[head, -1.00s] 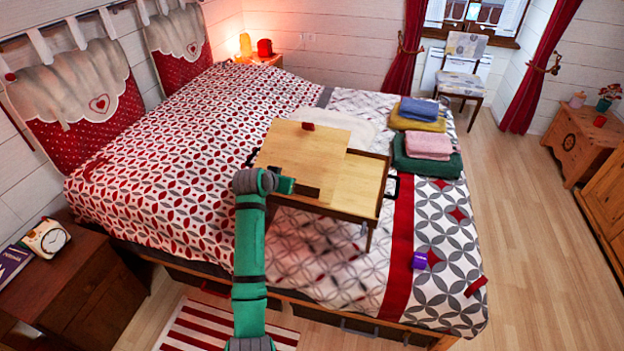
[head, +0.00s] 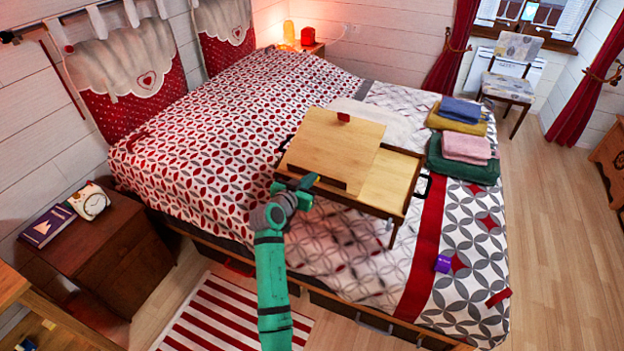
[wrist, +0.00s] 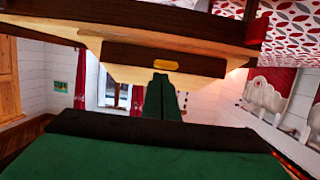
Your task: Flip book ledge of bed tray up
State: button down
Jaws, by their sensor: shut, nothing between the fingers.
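The wooden bed tray (head: 398,190) stands on the bed, its light top panel (head: 330,140) tilted up. The book ledge (head: 336,188) is a dark strip along the panel's front edge. In the wrist view, a dark brown strip (wrist: 205,64) with a yellow spot appears to be this ledge, just beyond my fingertips. My gripper (head: 310,180) is green and shut, with nothing held. It is at the left part of the ledge and covers some of it. The wrist view shows its closed fingers (wrist: 160,82) pointing at the strip. I cannot tell whether they touch.
Folded towels (head: 466,147) lie right of the tray, and a small purple item (head: 443,264) lies on the bed nearer the front. Open floor lies along the bed's right side.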

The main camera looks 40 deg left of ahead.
jog(key=r+v, duration=0.1)
jog(key=v, duration=1)
jog(key=shift+r, duration=0.35)
